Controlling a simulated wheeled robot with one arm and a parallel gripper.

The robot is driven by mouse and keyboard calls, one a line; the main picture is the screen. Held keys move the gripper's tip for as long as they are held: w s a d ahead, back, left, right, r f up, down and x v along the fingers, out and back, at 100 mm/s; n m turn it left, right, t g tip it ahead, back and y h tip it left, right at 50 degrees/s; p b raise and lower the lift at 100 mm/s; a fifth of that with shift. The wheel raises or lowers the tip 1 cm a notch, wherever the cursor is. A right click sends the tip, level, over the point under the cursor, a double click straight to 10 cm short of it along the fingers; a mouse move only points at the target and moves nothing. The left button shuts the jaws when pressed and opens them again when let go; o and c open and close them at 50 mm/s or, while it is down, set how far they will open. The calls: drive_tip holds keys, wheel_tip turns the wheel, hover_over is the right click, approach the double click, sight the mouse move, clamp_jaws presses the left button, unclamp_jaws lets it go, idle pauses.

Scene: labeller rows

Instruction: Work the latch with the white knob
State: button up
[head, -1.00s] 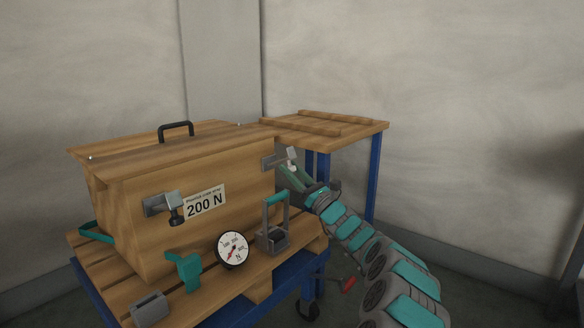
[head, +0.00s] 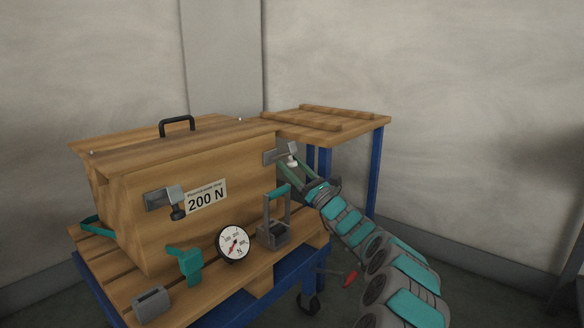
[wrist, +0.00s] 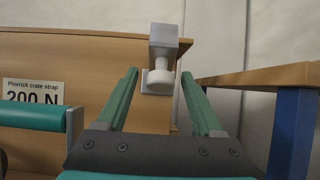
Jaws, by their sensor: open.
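The latch with the white knob is a grey block (wrist: 167,38) at the right end of the wooden crate's front. Its white knob (wrist: 158,82) hangs below the block, and it also shows in the head view (head: 292,162). My gripper (wrist: 160,73) is open, with its two green fingers to the left and right of the knob in the wrist view. I see a gap on each side, and I cannot tell whether the fingertips reach the knob's depth. In the head view my gripper (head: 283,168) is close to this latch. A second latch with a dark knob (head: 178,212) sits further left.
The crate (head: 130,190) stands on a pallet cart with a dial gauge (head: 233,244), a grey tool with a teal handle (head: 276,232) and a teal bracket (head: 187,264). A wooden table (head: 345,125) with blue legs stands to the right.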

drive_tip(key=v, duration=0.7)
drive_tip(key=shift+s+d+f+p, duration=0.2)
drive_tip(key=shift+s+f+p, duration=0.05)
drive_tip(key=shift+f+p, duration=0.1)
